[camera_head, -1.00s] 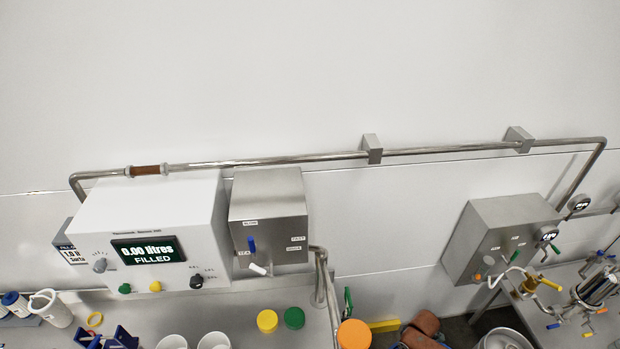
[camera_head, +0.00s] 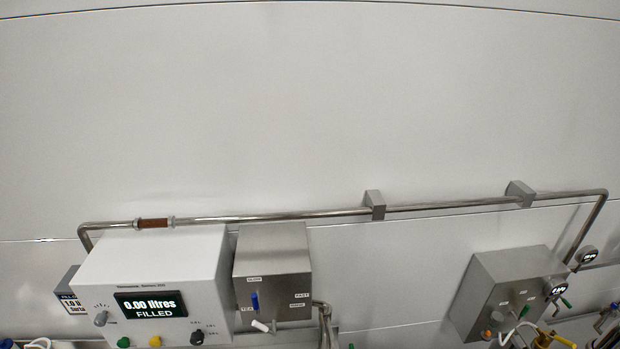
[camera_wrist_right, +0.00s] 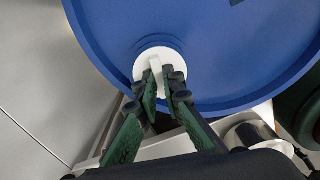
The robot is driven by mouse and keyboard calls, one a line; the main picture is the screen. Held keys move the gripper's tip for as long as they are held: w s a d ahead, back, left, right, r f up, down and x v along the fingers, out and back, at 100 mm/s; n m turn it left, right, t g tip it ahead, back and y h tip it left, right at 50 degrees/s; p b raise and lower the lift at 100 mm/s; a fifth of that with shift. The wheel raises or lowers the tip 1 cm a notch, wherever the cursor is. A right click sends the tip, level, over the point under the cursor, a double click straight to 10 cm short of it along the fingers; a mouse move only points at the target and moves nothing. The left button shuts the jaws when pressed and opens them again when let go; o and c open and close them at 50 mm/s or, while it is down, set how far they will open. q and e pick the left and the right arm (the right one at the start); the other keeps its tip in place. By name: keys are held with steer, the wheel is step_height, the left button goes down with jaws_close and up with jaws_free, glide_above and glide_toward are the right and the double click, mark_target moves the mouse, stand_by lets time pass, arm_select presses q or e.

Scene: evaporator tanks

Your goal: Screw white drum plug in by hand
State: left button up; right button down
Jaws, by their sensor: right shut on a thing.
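The white drum plug (camera_wrist_right: 152,56) shows in the right wrist view, at a round recess near the rim of the blue drum (camera_wrist_right: 235,60). My right gripper (camera_wrist_right: 163,78) has green and black fingers and is shut on the raised grip of the plug. Whether the plug is seated in its thread or only resting in the opening cannot be told. The head view shows neither the drum, the plug nor either gripper.
In the head view, a white filling panel (camera_head: 150,285) reads 0.00 litres, FILLED. A steel control box (camera_head: 272,275) stands beside it, and another box (camera_head: 510,290) is at right. A steel pipe (camera_head: 270,216) runs along the bare wall.

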steer(key=shift+r+m+p, duration=0.15)
steer(key=shift+m+p, duration=0.5)
steer(key=shift+m, duration=0.75)
steer(key=shift+m+p, duration=0.8)
steer(key=shift+m, duration=0.9)
steer(key=shift+m, duration=1.8)
